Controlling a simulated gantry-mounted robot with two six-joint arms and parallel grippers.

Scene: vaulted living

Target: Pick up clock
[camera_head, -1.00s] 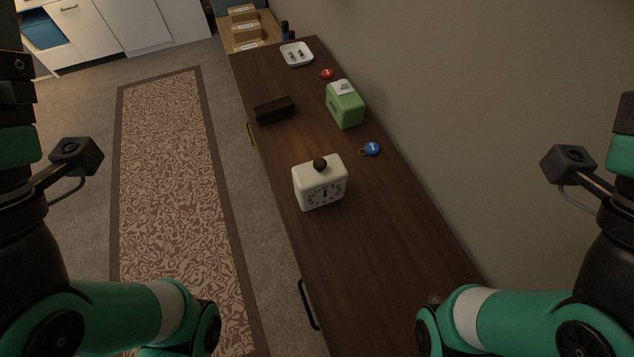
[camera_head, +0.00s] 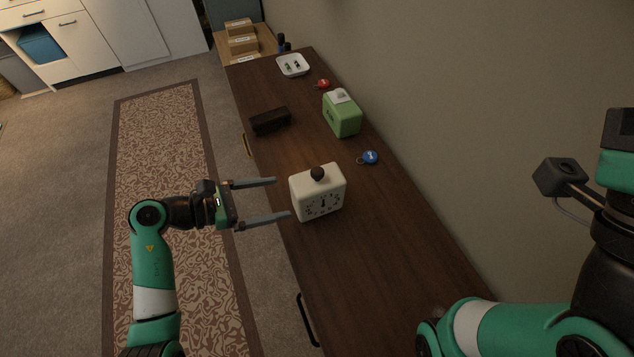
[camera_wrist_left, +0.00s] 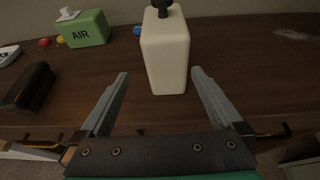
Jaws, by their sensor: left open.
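My right gripper is not in the head view; only part of the right arm shows.
A wall runs along the right. The front of the top is clear.

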